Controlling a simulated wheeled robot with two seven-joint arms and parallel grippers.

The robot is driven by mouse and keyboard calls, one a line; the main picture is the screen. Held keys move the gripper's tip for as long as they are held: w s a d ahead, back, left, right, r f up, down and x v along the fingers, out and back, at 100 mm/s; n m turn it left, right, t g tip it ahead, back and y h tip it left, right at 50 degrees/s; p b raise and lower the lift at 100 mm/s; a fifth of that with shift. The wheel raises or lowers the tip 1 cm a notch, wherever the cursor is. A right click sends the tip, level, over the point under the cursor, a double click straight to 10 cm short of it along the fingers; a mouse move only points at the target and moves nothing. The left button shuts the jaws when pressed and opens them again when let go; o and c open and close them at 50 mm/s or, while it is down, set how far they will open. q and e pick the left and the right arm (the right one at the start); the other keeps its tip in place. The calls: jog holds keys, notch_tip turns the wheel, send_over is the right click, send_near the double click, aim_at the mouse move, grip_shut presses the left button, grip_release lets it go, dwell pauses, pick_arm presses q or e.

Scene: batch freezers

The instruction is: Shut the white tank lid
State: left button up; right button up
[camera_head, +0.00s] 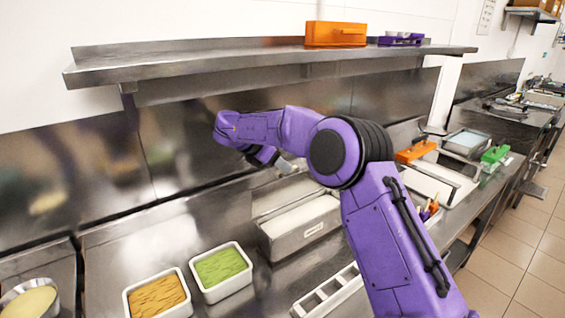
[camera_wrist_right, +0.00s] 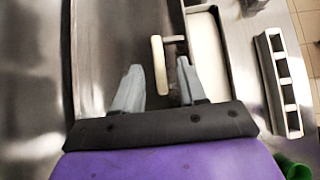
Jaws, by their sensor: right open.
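In the head view the white tank (camera_head: 300,239) is a steel box with its top open and white contents (camera_head: 300,218) showing. A grey metal lid (camera_head: 285,191) seems to stand raised at its back edge, partly hidden by my arm. In the right wrist view a cream bar handle (camera_wrist_right: 159,66) on the lid (camera_wrist_right: 120,30) lies between my right gripper's fingers, with no clear contact. The tank's white inside (camera_wrist_right: 207,55) shows to the right. My right gripper (camera_head: 287,166) is open and empty at the lid. My left gripper is not in view.
Tubs of green (camera_head: 221,268) and orange-brown (camera_head: 157,297) contents stand left of the tank. A slotted metal rack (camera_head: 330,293) lies in front. A steel shelf (camera_head: 200,62) hangs above, with an orange box (camera_head: 335,34) on it. A second tank (camera_head: 440,184) stands to the right.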

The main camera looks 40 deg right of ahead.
jog(key=shift+x, duration=1.2)
jog(key=shift+a, duration=0.1)
jog(key=shift+w, duration=0.1)
grip_shut()
jog(key=shift+w, duration=0.1)
jog(key=shift+f, duration=0.1)
